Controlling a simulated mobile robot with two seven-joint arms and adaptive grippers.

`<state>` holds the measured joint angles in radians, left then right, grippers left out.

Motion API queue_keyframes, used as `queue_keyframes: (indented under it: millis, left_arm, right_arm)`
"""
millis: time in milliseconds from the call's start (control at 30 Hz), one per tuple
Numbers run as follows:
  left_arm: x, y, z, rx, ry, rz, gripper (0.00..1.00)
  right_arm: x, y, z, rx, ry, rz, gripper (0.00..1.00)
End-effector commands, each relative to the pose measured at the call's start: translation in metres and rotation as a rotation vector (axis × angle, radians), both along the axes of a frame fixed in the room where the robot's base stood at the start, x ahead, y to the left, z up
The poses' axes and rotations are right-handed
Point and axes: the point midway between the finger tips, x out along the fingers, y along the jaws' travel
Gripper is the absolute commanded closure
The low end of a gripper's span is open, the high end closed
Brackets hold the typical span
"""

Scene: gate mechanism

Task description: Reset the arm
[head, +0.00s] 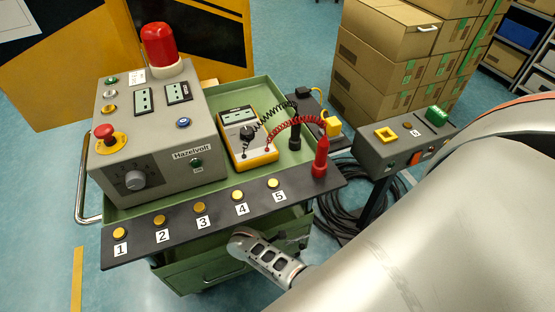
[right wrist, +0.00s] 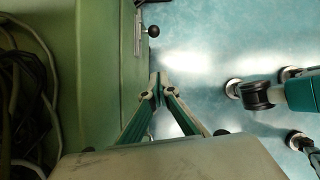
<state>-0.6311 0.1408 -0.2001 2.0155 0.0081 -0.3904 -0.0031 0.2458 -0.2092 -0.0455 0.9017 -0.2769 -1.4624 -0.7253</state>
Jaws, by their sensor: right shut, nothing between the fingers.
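My right gripper (right wrist: 157,86) shows in the right wrist view with its fingertips together and nothing between them. It is over the floor, beside the right side of a green surface (right wrist: 96,75). My silver right arm (head: 400,230) fills the lower right of the head view. A grey jointed part with dark slots (head: 268,257) shows in front of the cart, by the numbered strip; its gripper fingers cannot be made out there. My left gripper is not in view.
The green cart (head: 213,273) carries the Hazelvolt box (head: 150,160) with a red beacon (head: 160,45), a yellow multimeter (head: 245,135) and numbered contacts (head: 200,208). A grey button box (head: 400,155) and cartons (head: 385,60) stand right. A black ball lever (right wrist: 153,31) juts beyond the fingers.

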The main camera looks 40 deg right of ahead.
Motion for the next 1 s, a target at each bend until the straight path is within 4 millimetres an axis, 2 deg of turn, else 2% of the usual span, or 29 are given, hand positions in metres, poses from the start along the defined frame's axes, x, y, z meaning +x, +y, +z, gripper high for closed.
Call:
queue_keyframes:
  millis: [367, 567, 767, 1000]
  left_arm:
    - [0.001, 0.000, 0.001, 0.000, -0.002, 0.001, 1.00]
    - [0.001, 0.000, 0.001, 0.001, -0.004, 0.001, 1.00]
    - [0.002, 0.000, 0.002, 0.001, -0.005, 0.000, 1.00]
    - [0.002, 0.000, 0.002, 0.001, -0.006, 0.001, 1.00]
  right_arm:
    - [-0.001, -0.005, 0.001, -0.002, -0.014, -0.017, 1.00]
    - [-0.011, -0.039, 0.020, -0.010, -0.142, -0.149, 1.00]
    - [-0.028, -0.079, 0.066, -0.001, -0.340, -0.322, 1.00]
    - [-0.054, -0.106, 0.144, 0.057, -0.572, -0.483, 1.00]
